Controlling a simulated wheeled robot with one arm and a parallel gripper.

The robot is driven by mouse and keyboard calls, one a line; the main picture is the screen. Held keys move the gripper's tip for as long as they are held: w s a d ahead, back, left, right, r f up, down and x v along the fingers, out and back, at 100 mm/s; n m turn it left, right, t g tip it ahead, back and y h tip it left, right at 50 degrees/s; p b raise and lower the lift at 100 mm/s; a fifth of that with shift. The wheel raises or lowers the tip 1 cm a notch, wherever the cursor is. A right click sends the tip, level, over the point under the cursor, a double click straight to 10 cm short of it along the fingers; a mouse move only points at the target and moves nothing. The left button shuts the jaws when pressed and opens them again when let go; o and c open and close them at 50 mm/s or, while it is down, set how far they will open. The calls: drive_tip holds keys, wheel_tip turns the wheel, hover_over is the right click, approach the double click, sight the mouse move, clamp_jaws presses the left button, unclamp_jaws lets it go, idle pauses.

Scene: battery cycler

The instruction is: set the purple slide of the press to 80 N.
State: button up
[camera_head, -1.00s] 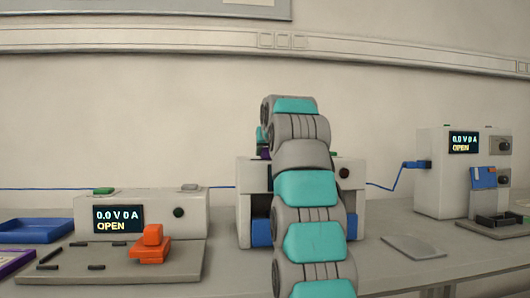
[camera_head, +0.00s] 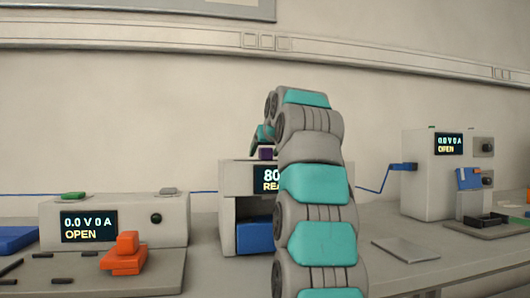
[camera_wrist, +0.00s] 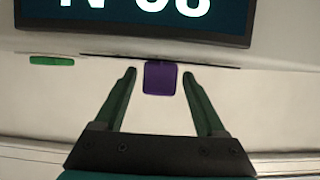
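The press (camera_head: 229,205) is a grey box with a blue block (camera_head: 254,236) in its lower opening. Its dark screen (camera_head: 270,180) shows "80" and the start of "REA"; my arm hides the rest. In the wrist view the screen (camera_wrist: 140,22) appears upside down and reads 80 N. The purple slide (camera_head: 265,153) sits at the top of the press. In the wrist view the slide (camera_wrist: 160,79) stands between the fingertips of my gripper (camera_wrist: 159,73), with a small gap on each side. My gripper is open around it.
A cycler (camera_head: 170,215) at left shows 0.0 V 0 A, OPEN, with an orange clamp (camera_head: 125,254) on the plate before it. Another cycler (camera_head: 420,185) stands at right with the same reading. A flat grey plate (camera_head: 405,250) lies on the bench between press and right cycler.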

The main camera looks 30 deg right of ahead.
drive_tip(key=v, duration=0.8)
drive_tip(key=shift+b, duration=0.35)
idle(0.4)
